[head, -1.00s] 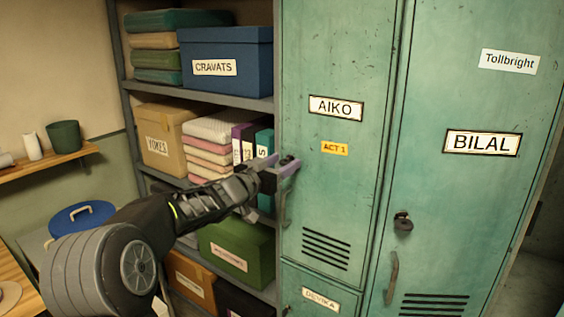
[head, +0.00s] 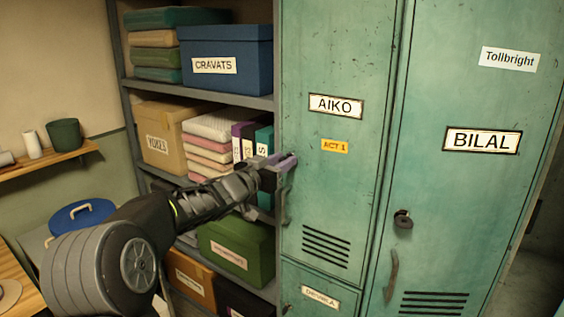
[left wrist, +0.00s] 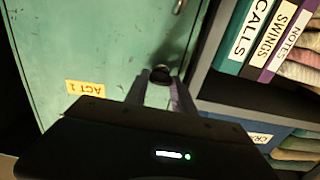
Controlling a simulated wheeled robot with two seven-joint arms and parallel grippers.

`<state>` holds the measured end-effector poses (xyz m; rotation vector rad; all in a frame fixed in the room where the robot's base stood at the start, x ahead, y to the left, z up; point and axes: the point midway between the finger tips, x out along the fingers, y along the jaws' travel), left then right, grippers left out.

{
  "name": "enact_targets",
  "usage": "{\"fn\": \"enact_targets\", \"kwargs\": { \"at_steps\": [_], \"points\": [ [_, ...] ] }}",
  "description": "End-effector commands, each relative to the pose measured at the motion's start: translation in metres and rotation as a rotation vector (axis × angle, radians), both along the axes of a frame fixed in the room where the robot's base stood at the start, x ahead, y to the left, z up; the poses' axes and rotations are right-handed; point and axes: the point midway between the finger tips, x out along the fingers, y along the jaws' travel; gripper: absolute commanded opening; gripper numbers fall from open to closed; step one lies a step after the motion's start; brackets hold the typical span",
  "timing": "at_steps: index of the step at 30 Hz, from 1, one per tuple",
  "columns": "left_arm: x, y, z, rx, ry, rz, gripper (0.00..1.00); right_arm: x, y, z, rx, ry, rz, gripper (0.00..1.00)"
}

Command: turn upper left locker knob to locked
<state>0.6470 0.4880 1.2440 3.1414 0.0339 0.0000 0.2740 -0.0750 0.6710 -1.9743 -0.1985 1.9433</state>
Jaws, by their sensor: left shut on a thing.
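The upper left locker door (head: 335,60) is green and closed, with an AIKO plate and a yellow ACT 1 tag. Its small dark round knob (left wrist: 160,74) sits near the door's left edge, above the door handle (head: 285,207). My left gripper (head: 286,161) is at that edge, shut on the knob. In the left wrist view, which is turned over, the knob shows between the fingertips (left wrist: 162,84). In the head view the fingers hide most of the knob, and I cannot tell its turn position. My right gripper is not in view.
Shelves stand left of the locker, with a blue CRAVATS box (head: 230,62), folded cloths (head: 210,150) and upright binders (head: 264,142) close to my left gripper. The BILAL locker (head: 470,200) with its own knob (head: 403,219) stands to the right. The DEVIKA door (head: 320,298) is below.

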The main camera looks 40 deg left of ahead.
Motion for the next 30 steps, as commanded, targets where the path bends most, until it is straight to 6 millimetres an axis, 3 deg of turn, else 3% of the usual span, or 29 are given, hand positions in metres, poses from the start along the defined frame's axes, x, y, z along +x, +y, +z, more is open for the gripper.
{"fn": "enact_targets", "kwargs": {
  "at_steps": [14, 30],
  "points": [
    [0.000, 0.000, -0.001, 0.083, 0.002, 0.001, 0.00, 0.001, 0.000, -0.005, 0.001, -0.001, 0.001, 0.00],
    [0.000, -0.002, -0.003, 0.509, 0.011, 0.000, 0.00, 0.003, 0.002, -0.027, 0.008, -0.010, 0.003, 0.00]
  ]
}}
